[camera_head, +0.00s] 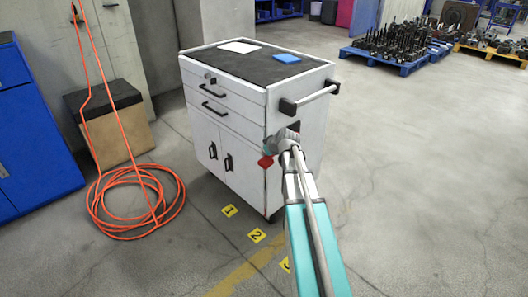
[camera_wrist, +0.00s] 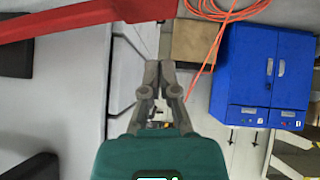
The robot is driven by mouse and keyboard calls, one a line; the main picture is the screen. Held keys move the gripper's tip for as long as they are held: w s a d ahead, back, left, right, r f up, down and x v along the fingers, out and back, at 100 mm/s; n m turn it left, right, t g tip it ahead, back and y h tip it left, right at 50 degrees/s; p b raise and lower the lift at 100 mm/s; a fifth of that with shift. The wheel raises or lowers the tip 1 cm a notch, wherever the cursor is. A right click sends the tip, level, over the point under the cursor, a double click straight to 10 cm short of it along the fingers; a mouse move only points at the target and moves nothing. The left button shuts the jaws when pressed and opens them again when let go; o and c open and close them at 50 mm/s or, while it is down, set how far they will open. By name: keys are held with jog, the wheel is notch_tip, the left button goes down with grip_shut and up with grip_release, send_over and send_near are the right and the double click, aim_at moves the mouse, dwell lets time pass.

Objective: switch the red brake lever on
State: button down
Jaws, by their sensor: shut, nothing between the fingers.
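The red brake lever (camera_head: 266,161) shows as a small red piece at the side of the white tool cart (camera_head: 240,180), just left of the end of my arm. In the wrist view the red lever (camera_wrist: 85,16) is large and runs across the top left, its free end above my fingertips. My gripper (camera_wrist: 160,64) is shut and empty, with its tips a little below the lever in that picture. I cannot tell whether they touch. In the head view my gripper (camera_head: 283,138) is beside the cart's side, and the lever's mount is hidden.
The cart has a side push handle (camera_head: 310,97) above my gripper. An orange hose (camera_head: 135,200) lies coiled on the floor at left, near a blue cabinet (camera_head: 35,140). Blue pallets (camera_head: 385,62) stand far right. The floor right of the cart is clear.

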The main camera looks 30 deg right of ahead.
jog(key=a+p+v, duration=0.1)
jog(key=p+v, duration=0.4)
jog(key=v, duration=0.4)
jog(key=shift+s+d+p, duration=0.25)
jog(key=shift+d+p, duration=0.1)
jog(key=shift+p, duration=0.05)
jog(key=shift+r, duration=0.1)
jog(key=shift+a, duration=0.1)
jog(key=s+a+f+m+g+h, duration=0.1)
jog(key=s+a+f+m+g, duration=0.2)
jog(key=s+a, duration=0.65)
jog(key=s+a+f+m+g, duration=0.1)
jog(key=s+a+f+g, duration=0.2)
jog(key=s+a+g, duration=0.7)
jog(key=w+a+r+t+p, duration=0.1)
jog(key=r+t+p, duration=0.1)
jog(key=r+p, duration=1.1)
jog(key=w+a+r+t+p, duration=0.1)
jog(key=a+r+t+p, duration=0.1)
jog(key=r+p, duration=1.1)
jog(key=shift+w+a+h, duration=0.15)
jog(key=shift+w+h, duration=0.05)
jog(key=shift+h, duration=0.1)
jog(key=shift+r, duration=0.1)
